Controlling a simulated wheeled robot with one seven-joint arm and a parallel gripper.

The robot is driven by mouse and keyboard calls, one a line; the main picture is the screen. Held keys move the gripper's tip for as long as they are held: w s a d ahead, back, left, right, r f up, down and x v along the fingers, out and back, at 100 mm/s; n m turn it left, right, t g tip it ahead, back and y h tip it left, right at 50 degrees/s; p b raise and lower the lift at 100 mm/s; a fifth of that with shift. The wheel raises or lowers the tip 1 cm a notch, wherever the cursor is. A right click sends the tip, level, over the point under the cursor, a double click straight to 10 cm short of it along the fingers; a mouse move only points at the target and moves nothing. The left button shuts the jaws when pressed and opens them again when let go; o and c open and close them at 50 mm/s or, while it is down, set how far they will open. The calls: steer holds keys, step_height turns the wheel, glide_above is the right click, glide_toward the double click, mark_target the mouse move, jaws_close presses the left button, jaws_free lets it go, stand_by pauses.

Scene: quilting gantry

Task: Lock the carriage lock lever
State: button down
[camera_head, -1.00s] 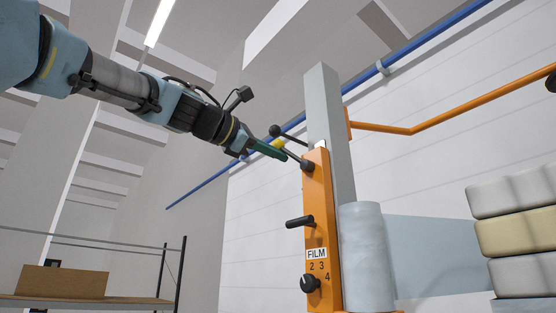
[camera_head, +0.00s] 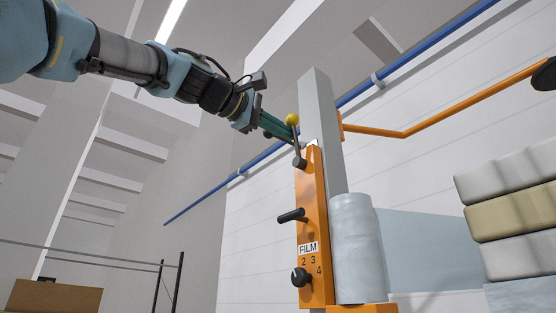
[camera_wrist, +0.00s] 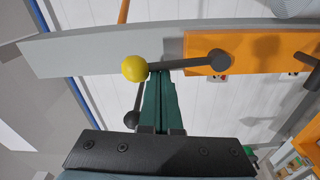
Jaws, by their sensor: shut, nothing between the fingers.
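A lever with a yellow ball knob (camera_head: 292,119) and a grey rod pivots near the top of an orange panel (camera_head: 312,220). It stands nearly upright, leaning slightly left. In the wrist view its yellow knob (camera_wrist: 134,68) and rod (camera_wrist: 180,63) cross just beyond my fingertips. No label on this lever can be read. My gripper (camera_head: 288,136), with green fingers, is shut and empty. Its tips are at the left side of the rod, below the knob, and appear to touch it. In the wrist view, a second, dark ball (camera_wrist: 131,118) on a rod shows beside my fingers.
Lower on the panel are a black handle (camera_head: 291,215) and a dial knob (camera_head: 300,277) under a FILM label (camera_head: 308,248). A grey post (camera_head: 318,110) rises behind. A white roll (camera_head: 357,250) stands right of the panel. An orange bar (camera_head: 440,121) extends right.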

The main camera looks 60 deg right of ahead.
mark_target(295, 123)
steer(key=s+m+b, duration=0.1)
steer(key=m, duration=0.1)
steer(key=s+a+m, duration=0.1)
steer(key=s+m, duration=0.1)
steer(key=shift+f+m+b, duration=0.15)
steer(key=shift+m+b, duration=0.25)
steer(key=shift+s+a, duration=0.1)
steer(key=shift+s, duration=0.25)
steer(key=shift+f, duration=0.1)
steer(key=w+d+r+p, duration=0.1)
steer(key=w+r+p, duration=0.1)
steer(key=p, duration=0.1)
steer(key=shift+w+d+r, duration=0.1)
steer(key=shift+d+r, duration=0.1)
steer(key=shift+d, duration=0.15)
steer(key=shift+w, duration=0.3)
steer(key=b+v, duration=0.5)
steer(key=v, duration=0.4)
steer(key=shift+a+f+b, duration=0.2)
steer(key=shift+a+b, duration=0.15)
steer(key=shift+b, duration=0.05)
steer(key=shift+w, duration=0.1)
